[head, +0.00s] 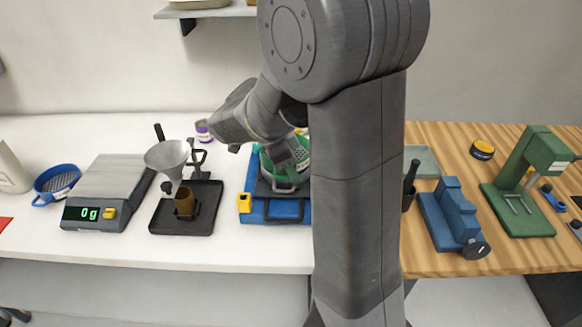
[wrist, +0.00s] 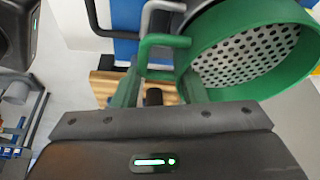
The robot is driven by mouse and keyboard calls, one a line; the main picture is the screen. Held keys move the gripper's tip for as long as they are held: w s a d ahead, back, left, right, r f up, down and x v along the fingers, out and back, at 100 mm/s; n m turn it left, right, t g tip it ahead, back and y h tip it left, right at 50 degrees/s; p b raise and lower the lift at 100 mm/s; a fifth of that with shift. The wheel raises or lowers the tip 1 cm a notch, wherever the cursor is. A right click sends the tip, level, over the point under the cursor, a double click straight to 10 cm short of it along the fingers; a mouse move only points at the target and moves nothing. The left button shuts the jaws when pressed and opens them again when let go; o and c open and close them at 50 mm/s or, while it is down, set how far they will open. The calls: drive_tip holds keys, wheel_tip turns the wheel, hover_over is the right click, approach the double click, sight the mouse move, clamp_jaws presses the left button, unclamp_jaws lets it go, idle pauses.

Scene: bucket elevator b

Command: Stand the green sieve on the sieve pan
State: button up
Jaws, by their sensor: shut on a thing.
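The green sieve (wrist: 250,50) has a round wall, a perforated metal floor and a green loop handle. My gripper (wrist: 160,62) is shut on that handle in the wrist view. In the head view the green sieve (head: 305,158) is partly hidden behind my arm, above the blue base. A grey loop handle (wrist: 158,14) shows beside the sieve in the wrist view. It seems to belong to the sieve pan (head: 284,187), a dark rim on the blue base. Whether sieve and pan touch, I cannot tell.
The blue base (head: 262,212) has a yellow knob block. To its left are a funnel stand (head: 186,215), a scale (head: 105,190) and a blue sieve (head: 57,182). A blue vise (head: 452,215) and a green press (head: 527,190) stand right, on wood.

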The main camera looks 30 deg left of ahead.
drive_tip(key=shift+f+b, duration=0.4)
drive_tip(key=shift+f, duration=0.05)
drive_tip(key=o, duration=1.1)
drive_tip(key=shift+r, duration=0.15)
drive_tip(key=shift+r+p, duration=0.55)
drive_tip(key=shift+p, duration=0.25)
drive_tip(key=v, duration=1.2)
drive_tip(key=shift+w+d+b, duration=0.1)
drive_tip(key=shift+b, duration=0.3)
